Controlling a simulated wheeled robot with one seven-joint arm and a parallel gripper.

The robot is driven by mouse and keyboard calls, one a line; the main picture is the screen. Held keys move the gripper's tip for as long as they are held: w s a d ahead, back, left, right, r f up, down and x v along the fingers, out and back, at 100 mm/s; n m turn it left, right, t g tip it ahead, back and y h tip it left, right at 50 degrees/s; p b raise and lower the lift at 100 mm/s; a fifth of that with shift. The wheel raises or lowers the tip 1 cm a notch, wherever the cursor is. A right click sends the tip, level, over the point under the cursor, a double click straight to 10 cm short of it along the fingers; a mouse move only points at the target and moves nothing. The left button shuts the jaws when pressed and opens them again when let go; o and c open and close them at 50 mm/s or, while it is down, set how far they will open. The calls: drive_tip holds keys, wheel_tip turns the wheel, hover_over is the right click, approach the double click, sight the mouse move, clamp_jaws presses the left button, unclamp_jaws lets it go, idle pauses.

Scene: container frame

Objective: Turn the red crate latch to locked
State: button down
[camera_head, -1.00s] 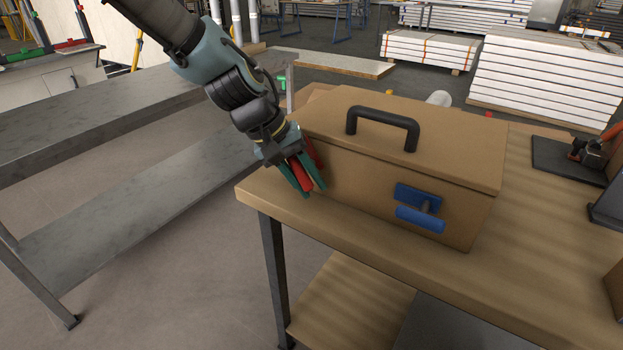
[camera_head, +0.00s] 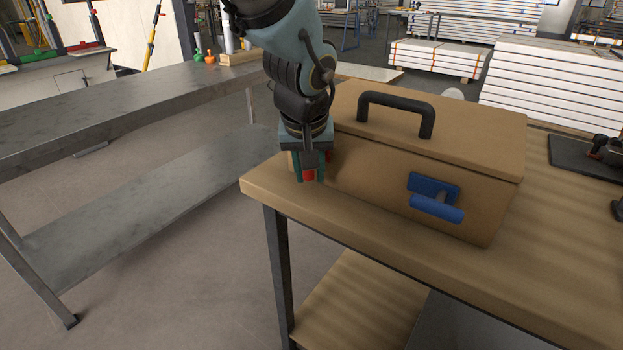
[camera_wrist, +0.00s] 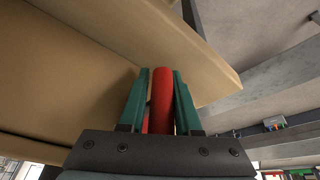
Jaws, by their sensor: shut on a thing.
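The tan crate (camera_head: 390,180) stands closed on the wooden workbench, with a black carry handle on its lid. The red latch (camera_head: 308,175) is at the left end of its front, largely hidden by my gripper (camera_head: 311,178). My gripper points down and is shut on the red latch's handle. In the wrist view, the red bar of the latch (camera_wrist: 161,100) lies between the two teal fingers of my gripper (camera_wrist: 160,76). A blue latch (camera_head: 436,208) sits further right on the crate's front, its bar roughly level.
The workbench edge (camera_head: 330,220) runs just in front of the crate. A grey metal table (camera_head: 110,120) stands to the left, with a floor gap between. A dark plate with a tool (camera_head: 590,155) lies right of the crate. White stacked boards are behind.

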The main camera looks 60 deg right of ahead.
drive_tip(key=shift+w+t+b, duration=0.3)
drive_tip(key=shift+w+t, duration=0.1)
idle(0.3)
drive_tip(key=c, duration=0.7)
unclamp_jaws()
drive_tip(key=shift+s, duration=0.1)
drive_tip(key=shift+r, duration=0.1)
drive_tip(key=shift+s+a+r, duration=0.1)
drive_tip(key=shift+s+r, duration=0.05)
drive_tip(key=shift+r, duration=0.1)
drive_tip(key=v, duration=1)
drive_tip(key=shift+r+b, duration=0.1)
drive_tip(key=shift+b, duration=0.3)
